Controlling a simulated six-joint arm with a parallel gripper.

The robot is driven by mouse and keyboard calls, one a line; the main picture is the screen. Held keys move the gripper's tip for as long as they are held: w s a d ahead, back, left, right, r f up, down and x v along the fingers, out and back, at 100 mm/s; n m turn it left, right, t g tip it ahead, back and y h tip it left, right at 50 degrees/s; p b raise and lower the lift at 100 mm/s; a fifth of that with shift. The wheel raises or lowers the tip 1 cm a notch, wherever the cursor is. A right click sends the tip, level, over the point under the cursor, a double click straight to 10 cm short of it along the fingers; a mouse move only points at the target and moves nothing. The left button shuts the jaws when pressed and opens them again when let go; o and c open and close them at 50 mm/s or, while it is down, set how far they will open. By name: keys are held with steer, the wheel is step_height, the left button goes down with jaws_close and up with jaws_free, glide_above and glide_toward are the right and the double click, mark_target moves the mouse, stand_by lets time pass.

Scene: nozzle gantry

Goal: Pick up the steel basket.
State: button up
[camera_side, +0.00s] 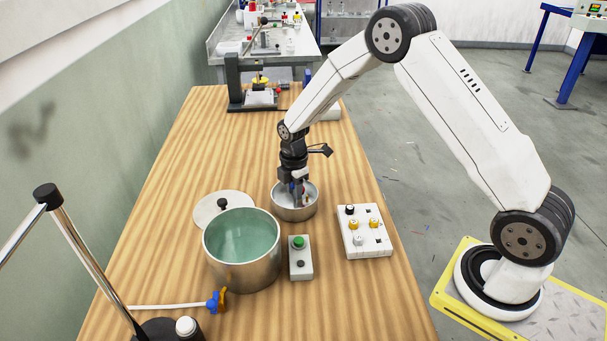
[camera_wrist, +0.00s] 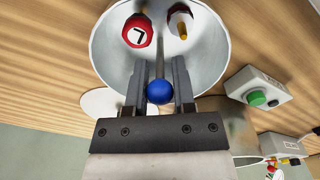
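The steel basket (camera_side: 308,209) is a round metal pan standing on the wooden table. It also shows in the wrist view (camera_wrist: 103,42), with a thin central rod topped by a blue knob (camera_wrist: 160,92). A red part (camera_wrist: 138,32) and a dark red part with a yellow tip (camera_wrist: 180,22) lie inside it. My gripper (camera_side: 299,193) points down into the basket. In the wrist view its two fingers (camera_wrist: 159,75) stand on either side of the blue knob, with narrow gaps. They look open around the knob; contact is hard to make out.
A larger steel pot (camera_side: 243,275) with greenish contents stands in front left, with a lid (camera_side: 211,211) behind it. A green-button box (camera_side: 301,262) and a panel with knobs (camera_side: 366,240) stand nearby. A dark stand (camera_side: 234,80) is at the table's far end.

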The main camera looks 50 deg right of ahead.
jaws_close()
steer(key=shift+r, duration=0.15)
steer(key=shift+r, duration=1.45)
steer(key=s+a+r, duration=0.1)
steer(key=s+r, duration=0.8)
steer(key=s, duration=0.5)
steer(key=shift+a+r, duration=0.2)
steer(key=shift+r, duration=0.2)
